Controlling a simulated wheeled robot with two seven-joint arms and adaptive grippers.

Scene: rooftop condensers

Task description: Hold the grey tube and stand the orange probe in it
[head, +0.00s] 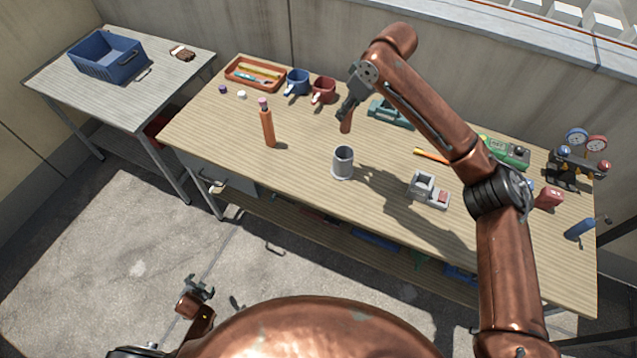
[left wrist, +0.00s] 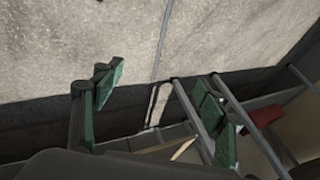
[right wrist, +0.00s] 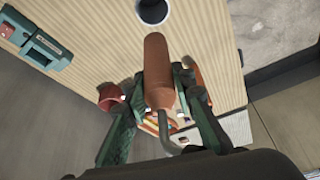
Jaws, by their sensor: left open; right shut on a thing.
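The orange probe (head: 346,124) is in my right gripper (head: 348,106), which is shut on it. It hangs roughly upright, thick end down, above the table. In the right wrist view the probe (right wrist: 158,70) shows a bent grey rod on the gripper's side. The grey tube (head: 343,164) stands upright on its base on the table, just below the probe and apart from it. The tube's dark mouth (right wrist: 153,10) shows at the top of the right wrist view. My left gripper (head: 196,287) is open and empty, low over the floor in front of the table.
An orange bottle (head: 268,127) stands left of the tube. A grey block-like holder (head: 428,190) lies to its right. A blue hooked tool (head: 579,229) stands at the far right.

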